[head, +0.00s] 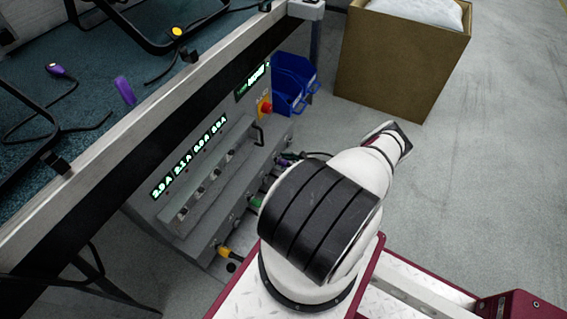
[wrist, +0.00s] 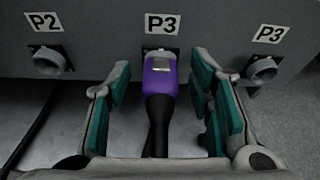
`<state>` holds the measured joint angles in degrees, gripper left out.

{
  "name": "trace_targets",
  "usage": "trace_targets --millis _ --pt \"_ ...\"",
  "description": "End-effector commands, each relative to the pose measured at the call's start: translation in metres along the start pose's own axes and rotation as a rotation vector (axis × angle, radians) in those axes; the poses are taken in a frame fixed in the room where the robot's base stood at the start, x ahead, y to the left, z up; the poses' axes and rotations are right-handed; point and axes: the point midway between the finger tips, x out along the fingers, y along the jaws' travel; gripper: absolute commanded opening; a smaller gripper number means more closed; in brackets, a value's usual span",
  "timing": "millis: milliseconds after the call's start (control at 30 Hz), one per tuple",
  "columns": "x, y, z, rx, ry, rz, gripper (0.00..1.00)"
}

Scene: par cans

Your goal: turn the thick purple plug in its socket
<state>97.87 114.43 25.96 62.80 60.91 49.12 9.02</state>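The thick purple plug (wrist: 160,80) sits in the middle socket, under a P3 label (wrist: 161,24), with its black cable (wrist: 158,125) running back towards me in the wrist view. My gripper (wrist: 161,71) is open, with one green-padded finger on each side of the plug. A gap shows between the plug and each finger. In the head view a small purple piece (head: 285,161) shows at the panel's right part, partly behind my arm; I cannot tell if it is the same plug. My fingers are not clear there.
Empty-looking round sockets flank the plug, one under P2 (wrist: 47,63) and one under another P3 (wrist: 262,70). The grey panel (head: 185,240) has a yellow plug (head: 223,251) and a green one (head: 255,202). Blue bins (head: 290,85) and a cardboard box (head: 400,60) stand beyond.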

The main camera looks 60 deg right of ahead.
Motion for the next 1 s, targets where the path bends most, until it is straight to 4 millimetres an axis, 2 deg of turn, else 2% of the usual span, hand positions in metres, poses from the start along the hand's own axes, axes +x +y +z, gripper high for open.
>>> trace_targets --millis 267,367,800,1000 --pt "-0.006 -0.001 -0.001 0.0 0.003 -0.001 0.48" --pt "-0.019 -0.001 -0.001 0.0 0.002 -0.002 0.48" --pt "-0.101 -0.001 -0.001 0.0 0.002 -0.002 0.48" --pt "-0.118 0.0 -0.001 0.0 0.001 0.0 0.48"
